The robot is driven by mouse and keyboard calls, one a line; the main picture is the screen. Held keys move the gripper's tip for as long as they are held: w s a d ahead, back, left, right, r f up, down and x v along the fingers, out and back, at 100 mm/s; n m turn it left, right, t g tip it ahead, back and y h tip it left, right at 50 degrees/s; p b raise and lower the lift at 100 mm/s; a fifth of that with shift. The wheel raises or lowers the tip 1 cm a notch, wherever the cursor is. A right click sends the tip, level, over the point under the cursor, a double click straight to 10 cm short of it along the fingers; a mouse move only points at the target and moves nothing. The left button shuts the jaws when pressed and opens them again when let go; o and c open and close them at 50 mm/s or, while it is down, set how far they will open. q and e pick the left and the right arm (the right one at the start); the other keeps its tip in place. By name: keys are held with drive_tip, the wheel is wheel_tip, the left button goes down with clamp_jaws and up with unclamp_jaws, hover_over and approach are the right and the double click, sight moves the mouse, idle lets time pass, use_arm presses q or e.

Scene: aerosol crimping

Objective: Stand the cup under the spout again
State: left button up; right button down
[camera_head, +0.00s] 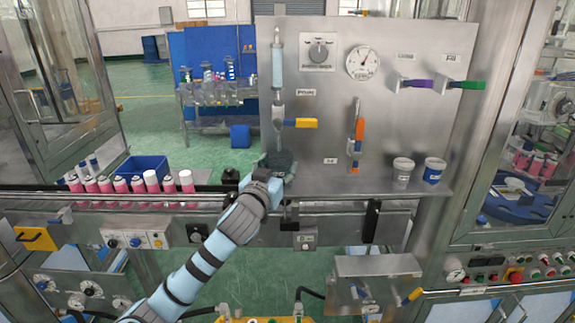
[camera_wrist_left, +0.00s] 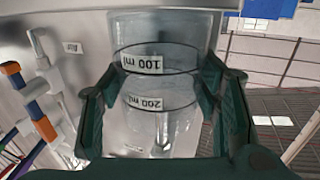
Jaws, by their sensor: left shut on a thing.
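My left gripper (camera_head: 278,165) is shut on a clear measuring cup, in front of the steel panel just below the yellow-handled valve (camera_head: 300,123). In the left wrist view the clear cup (camera_wrist_left: 165,95) sits between the dark green fingers (camera_wrist_left: 160,105). It has black rings and labels reading 100 ml and 200 ml, upside down in that picture. In the head view the gripper hides most of the cup. The spout (camera_head: 278,142) hangs beneath the valve, right above the gripper. I cannot tell whether the cup touches the shelf. My right gripper is not in view.
The steel shelf (camera_head: 340,188) runs along the panel's foot. A grey cup (camera_head: 403,170) and a blue-banded cup (camera_head: 433,171) stand on it at the right. An orange and blue handle (camera_head: 357,135) juts out nearby. Several pink cans (camera_head: 122,185) stand in a row at left.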

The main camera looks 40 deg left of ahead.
use_arm(q)
drive_tip(key=shift+f, duration=0.2)
drive_tip(key=o, duration=1.6)
drive_tip(key=shift+s+d+r, duration=0.1)
drive_tip(key=shift+s, duration=0.05)
